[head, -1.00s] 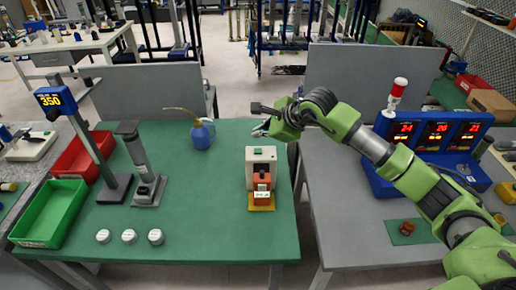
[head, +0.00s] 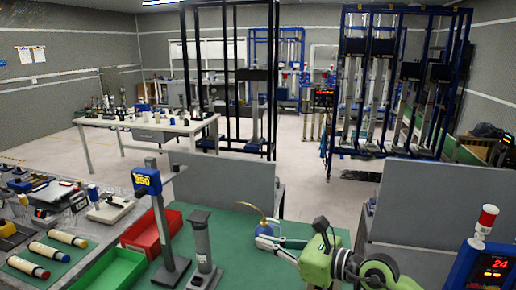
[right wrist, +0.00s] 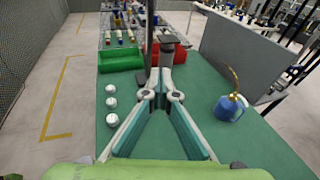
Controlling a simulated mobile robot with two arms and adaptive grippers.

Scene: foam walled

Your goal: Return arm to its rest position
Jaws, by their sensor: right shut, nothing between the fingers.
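My right gripper (head: 264,242) is at the low middle of the head view, on the end of my green right arm (head: 322,262). It is over the green table (head: 232,222), in front of the blue oil can (head: 265,227), which it partly hides. In the right wrist view its two pale fingers (right wrist: 162,92) reach forward over the table, shut with nothing between them. There the oil can (right wrist: 229,107) stands to the right, apart from the fingers. My left gripper is not in view.
A red bin (head: 150,232), a green bin (head: 108,271), a post with a display (head: 147,181) and a grey stand (head: 202,250) occupy the table's left. Three white round pieces (right wrist: 112,103) lie left of the fingers. A grey panel (head: 226,183) borders the back.

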